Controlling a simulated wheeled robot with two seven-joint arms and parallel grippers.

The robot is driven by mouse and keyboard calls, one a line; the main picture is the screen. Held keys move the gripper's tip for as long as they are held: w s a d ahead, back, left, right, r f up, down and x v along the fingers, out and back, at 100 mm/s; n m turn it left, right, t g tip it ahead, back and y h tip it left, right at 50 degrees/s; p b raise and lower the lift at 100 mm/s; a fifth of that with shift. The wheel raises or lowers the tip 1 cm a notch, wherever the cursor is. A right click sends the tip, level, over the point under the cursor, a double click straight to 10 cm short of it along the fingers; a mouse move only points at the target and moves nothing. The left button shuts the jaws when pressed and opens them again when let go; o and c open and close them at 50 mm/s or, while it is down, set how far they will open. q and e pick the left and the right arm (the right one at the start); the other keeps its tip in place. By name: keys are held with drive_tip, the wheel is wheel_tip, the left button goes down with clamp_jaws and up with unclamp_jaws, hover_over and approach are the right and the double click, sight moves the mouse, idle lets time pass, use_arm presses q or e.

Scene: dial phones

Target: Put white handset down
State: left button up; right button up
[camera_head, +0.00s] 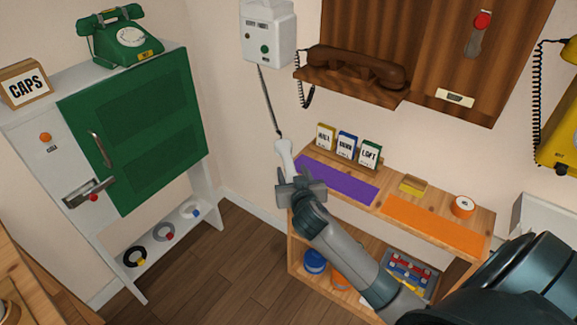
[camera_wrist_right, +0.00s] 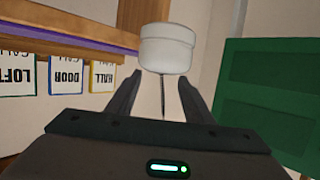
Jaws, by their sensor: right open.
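The white handset (camera_head: 284,154) hangs by its dark cord from the white wall phone (camera_head: 268,34), in front of the wall left of the wooden shelf. In the right wrist view the rounded white end of the handset (camera_wrist_right: 167,48) shows just beyond my fingertips, with the cord behind it. My right gripper (camera_head: 287,180) is open, just below the handset. In the wrist view its two fingers (camera_wrist_right: 162,78) stand apart with the handset end ahead of the gap; I cannot tell whether they touch it. My left gripper is not in view.
The wooden shelf (camera_head: 473,239) carries a purple mat (camera_head: 337,181), an orange mat (camera_head: 432,226) and several label cards. A brown handset (camera_head: 357,68) lies on a wall phone above. A green-doored cabinet (camera_head: 145,125) stands left, with open floor between.

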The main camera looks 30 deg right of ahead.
sight(289, 164)
drive_tip(key=shift+w, duration=0.1)
drive_tip(key=shift+p+x, duration=0.3)
drive_tip(key=shift+x, duration=2.25)
clamp_jaws()
